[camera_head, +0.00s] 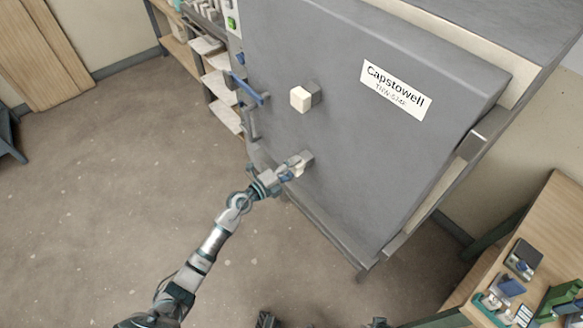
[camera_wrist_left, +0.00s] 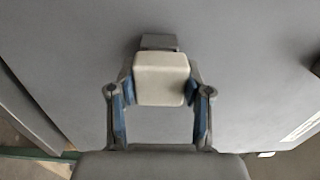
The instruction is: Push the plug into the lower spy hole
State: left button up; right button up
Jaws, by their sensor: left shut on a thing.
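The kiln door (camera_head: 370,130) is a large grey panel with a "Capstowell" label. An upper cream plug (camera_head: 299,99) sits at a dark square collar on the door. My left gripper (camera_head: 290,170) is at the lower collar, shut on a second cream plug (camera_head: 297,167). In the left wrist view the plug (camera_wrist_left: 161,78) is between the blue-padded fingers of the gripper (camera_wrist_left: 160,92), with the grey collar of the lower spy hole (camera_wrist_left: 158,42) just behind it. How deep the plug sits in the hole is hidden.
A blue door handle (camera_head: 248,90) is at the door's left edge. Shelves with pale slabs (camera_head: 215,80) stand left of the kiln. A wooden bench (camera_head: 546,225) with tools is at the lower right. The floor (camera_head: 110,170) at left is clear.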

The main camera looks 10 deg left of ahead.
pick_arm(q)
jog(key=shift+w+d+p, duration=0.3)
jog(key=shift+w, duration=0.1)
dwell(0.3)
jog(key=o, duration=1.6)
jog(key=shift+p+v, duration=0.35)
jog(key=shift+v, duration=0.9)
jog(key=v, duration=0.5)
jog(key=shift+s+a+r+p, duration=0.1)
jog(key=shift+s+a+p, duration=0.15)
jog(key=shift+p, duration=0.1)
